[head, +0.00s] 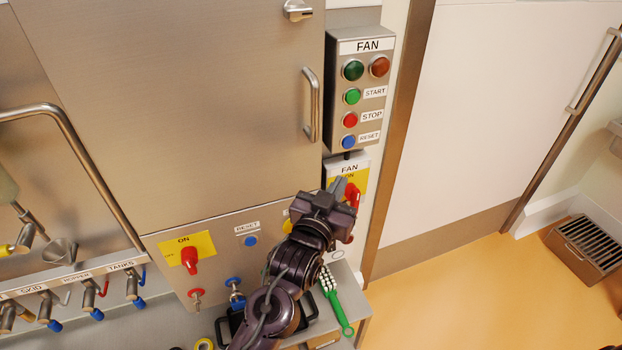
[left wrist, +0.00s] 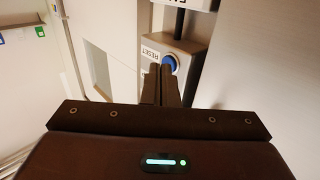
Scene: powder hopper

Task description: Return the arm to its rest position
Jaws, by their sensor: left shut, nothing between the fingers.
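My left gripper (head: 340,184) is in front of the lower FAN switch box (head: 334,167) in the head view and partly hides it. Its fingers are shut and empty. In the left wrist view the shut fingers (left wrist: 161,72) overlap the lower edge of a blue RESET button (left wrist: 171,61); I cannot tell whether they touch it. The head view shows a blue RESET button (head: 348,141) at the bottom of the FAN control box (head: 342,95), clear of the gripper. My right gripper is not in view.
A red ON switch (head: 189,257) and another blue reset button (head: 250,240) are on the steel panel at left. A green-handled brush (head: 335,300) lies on the ledge below my arm. Hose valves line the lower left. The orange floor at right has free room.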

